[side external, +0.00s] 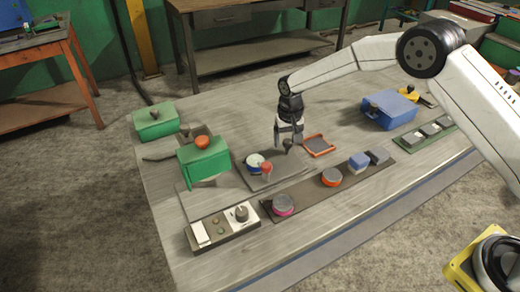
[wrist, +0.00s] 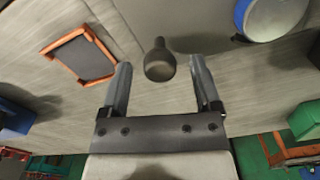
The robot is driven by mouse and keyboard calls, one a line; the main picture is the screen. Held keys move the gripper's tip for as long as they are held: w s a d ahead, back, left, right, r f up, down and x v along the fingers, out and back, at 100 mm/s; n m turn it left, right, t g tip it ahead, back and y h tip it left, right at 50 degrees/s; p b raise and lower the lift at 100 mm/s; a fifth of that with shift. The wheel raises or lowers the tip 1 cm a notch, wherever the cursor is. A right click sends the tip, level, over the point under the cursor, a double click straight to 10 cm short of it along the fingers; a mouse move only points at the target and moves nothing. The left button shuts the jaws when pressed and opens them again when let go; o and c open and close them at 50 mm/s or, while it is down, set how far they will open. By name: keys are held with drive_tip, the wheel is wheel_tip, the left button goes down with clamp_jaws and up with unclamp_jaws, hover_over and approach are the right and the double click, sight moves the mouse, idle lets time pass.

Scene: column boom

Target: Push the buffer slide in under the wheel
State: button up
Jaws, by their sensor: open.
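A round wheel with a blue rim and pale face (side external: 253,160) sits on a grey base plate (side external: 285,173). It also shows at the top right of the wrist view (wrist: 270,17). A dark rounded knob (wrist: 159,66) stands at the plate's far edge, right of the wheel in the side view; it looks like the buffer slide's handle, but the slide's body is hard to make out. My gripper (side external: 289,142) is open and points down at the knob. In the wrist view the knob appears between the fingertips, apart from both; I cannot tell the height gap.
A red knob (side external: 266,168) stands in front of the wheel. An orange-rimmed tray (side external: 319,145) lies right of my gripper. A green box (side external: 203,160) stands left, a blue box (side external: 389,110) right. A dark strip with several parts (side external: 307,190) runs along the front.

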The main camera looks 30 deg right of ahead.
clamp_jaws()
idle(1.4)
